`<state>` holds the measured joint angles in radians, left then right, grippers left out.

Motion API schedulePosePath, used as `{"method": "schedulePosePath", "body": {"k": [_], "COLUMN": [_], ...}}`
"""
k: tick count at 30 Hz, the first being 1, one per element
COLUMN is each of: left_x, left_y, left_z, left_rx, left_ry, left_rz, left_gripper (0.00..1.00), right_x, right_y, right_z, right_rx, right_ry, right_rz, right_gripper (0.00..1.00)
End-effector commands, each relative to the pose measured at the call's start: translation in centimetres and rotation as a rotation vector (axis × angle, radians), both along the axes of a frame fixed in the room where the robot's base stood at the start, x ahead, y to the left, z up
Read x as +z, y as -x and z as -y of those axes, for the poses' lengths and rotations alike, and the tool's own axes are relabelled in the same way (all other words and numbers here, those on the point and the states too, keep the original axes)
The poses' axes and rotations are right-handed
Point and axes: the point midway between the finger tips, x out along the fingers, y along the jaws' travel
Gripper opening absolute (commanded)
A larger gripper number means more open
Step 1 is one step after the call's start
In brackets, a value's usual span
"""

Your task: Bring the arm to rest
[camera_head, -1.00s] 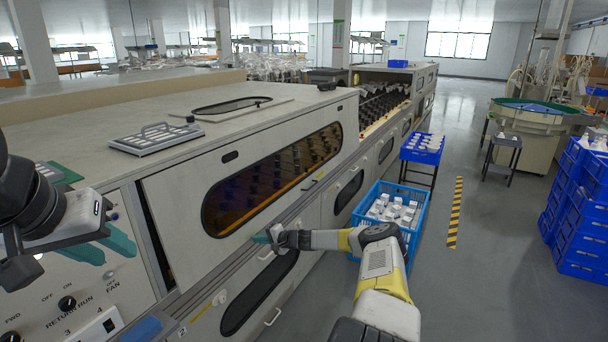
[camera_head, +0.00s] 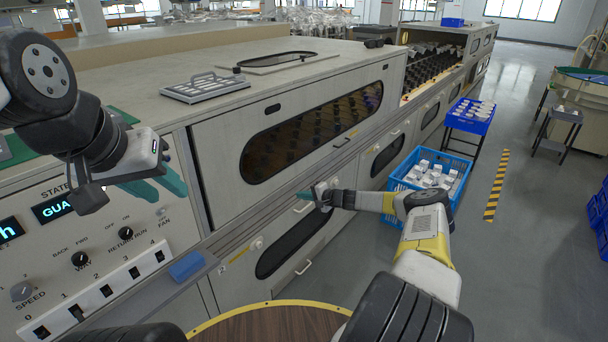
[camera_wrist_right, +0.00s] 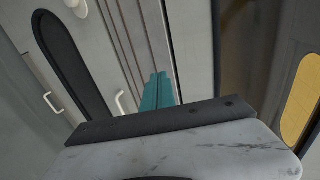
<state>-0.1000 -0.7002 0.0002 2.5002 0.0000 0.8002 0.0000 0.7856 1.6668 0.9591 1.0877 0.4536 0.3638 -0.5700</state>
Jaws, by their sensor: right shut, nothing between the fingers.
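My right arm (camera_head: 428,240) reaches out from the lower right along the front of the grey machine (camera_head: 215,185). My right gripper (camera_head: 304,195) is at its end, with teal fingers shut and empty, in front of the machine's side below the long dark window (camera_head: 310,135). In the right wrist view the two teal fingers (camera_wrist_right: 157,92) lie together, with nothing between them. My left gripper (camera_head: 157,188) is at the left, in front of the control panel (camera_head: 100,250). Its teal fingers look spread, with nothing seen between them.
A blue crate of white boxes (camera_head: 405,178) stands on the floor just beyond my right arm. A blue tray (camera_head: 461,125) sits on a stand behind it. A grey vented plate (camera_head: 205,88) lies on the machine top. Floor near the striped line (camera_head: 497,185) is clear.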

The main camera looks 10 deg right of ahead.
Motion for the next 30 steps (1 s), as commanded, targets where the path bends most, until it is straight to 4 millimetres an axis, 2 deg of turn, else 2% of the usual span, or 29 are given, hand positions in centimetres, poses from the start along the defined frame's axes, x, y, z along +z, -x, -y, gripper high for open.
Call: {"method": "schedulePosePath", "body": {"k": [1, 3, 9, 16, 20, 25, 30], "left_x": [0.0, 0.0, 0.0, 0.0, 0.0, 0.0, 0.0], "left_y": [0.0, 0.0, 0.0, 0.0, 0.0, 0.0, 0.0], "left_z": [0.0, 0.0, 0.0, 0.0, 0.0, 0.0, 0.0], "left_rx": [0.0, 0.0, 0.0, 0.0, 0.0, 0.0, 0.0], "left_ry": [0.0, 0.0, 0.0, 0.0, 0.0, 0.0, 0.0], "left_rz": [0.001, 0.001, 0.001, 0.0, 0.0, 0.0, 0.0], "left_gripper": [0.36, 0.36, 0.36, 0.36, 0.36, 0.36, 0.36], "right_x": [0.0, 0.1, 0.0, 0.2, 2.2, 7.7, 13.2], "right_y": [1.2, 2.5, 5.5, 7.1, 7.4, 8.7, 11.8], "right_z": [1.2, 2.4, 4.9, 6.1, 4.7, 0.3, -3.6], "right_rx": [-0.004, -0.004, -0.003, 0.005, 0.069, 0.263, 0.455], "right_ry": [-0.001, -0.002, -0.002, 0.004, 0.046, 0.189, 0.36], "right_rz": [-0.001, 0.0, -0.001, 0.002, 0.011, 0.023, 0.013], "right_gripper": [0.0, 0.0, 0.0, 0.0, 0.0, 0.0, 0.0]}}
